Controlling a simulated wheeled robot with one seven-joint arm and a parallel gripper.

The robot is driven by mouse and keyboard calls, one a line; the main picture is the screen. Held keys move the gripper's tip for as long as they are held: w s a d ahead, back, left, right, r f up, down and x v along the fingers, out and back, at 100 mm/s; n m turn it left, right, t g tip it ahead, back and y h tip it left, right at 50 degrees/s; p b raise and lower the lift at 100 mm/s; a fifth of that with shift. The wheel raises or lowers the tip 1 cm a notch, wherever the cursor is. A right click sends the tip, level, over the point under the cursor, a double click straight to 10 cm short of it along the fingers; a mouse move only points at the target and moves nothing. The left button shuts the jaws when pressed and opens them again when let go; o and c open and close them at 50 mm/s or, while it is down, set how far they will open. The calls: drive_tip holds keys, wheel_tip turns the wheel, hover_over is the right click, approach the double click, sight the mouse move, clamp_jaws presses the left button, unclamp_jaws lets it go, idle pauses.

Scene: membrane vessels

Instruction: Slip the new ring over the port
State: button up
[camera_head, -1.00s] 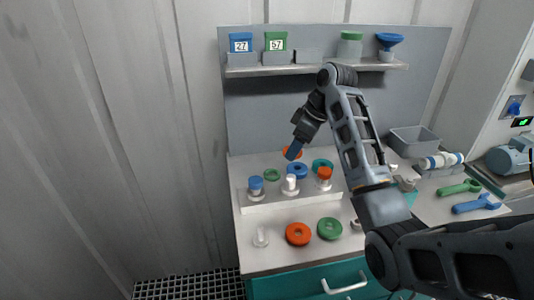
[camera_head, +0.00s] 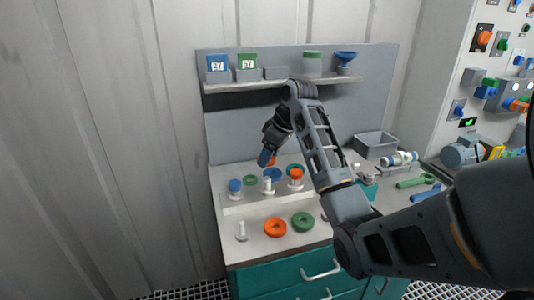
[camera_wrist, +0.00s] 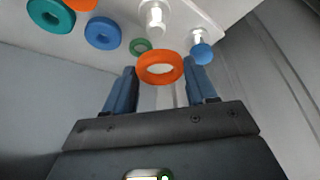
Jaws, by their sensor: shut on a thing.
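My gripper (camera_wrist: 160,80) is shut on an orange ring (camera_wrist: 161,68), held between its two blue fingertips. In the head view my gripper (camera_head: 266,159) is above the back of the white raised block, with an edge of the held ring (camera_head: 272,161) showing. The uncapped white port (camera_head: 267,187) stands upright in the middle of the block's front row; it also shows in the wrist view (camera_wrist: 154,18). The ring is apart from it, not around it. A blue-topped port (camera_head: 235,186) stands to its left and an orange-topped port (camera_head: 296,174) to its right.
Green (camera_wrist: 140,46), blue (camera_wrist: 103,34) and teal (camera_wrist: 50,14) rings lie on the block behind the ports. A shelf (camera_head: 225,87) with containers is above.

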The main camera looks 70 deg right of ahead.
sight(270, 180)
drive_tip(key=shift+f, duration=1.9)
drive_tip(key=shift+f+b, duration=1.95)
drive_tip(key=shift+b, duration=0.2)
drive_tip(key=shift+f, duration=0.8)
drive_tip(key=shift+f, duration=0.25)
drive_tip(key=o, duration=1.1)
drive_tip(key=v, duration=0.7)
drive_tip(key=shift+s+r+b, duration=0.2)
drive_tip(key=shift+r+b, duration=0.1)
drive_tip(key=shift+r, duration=0.1)
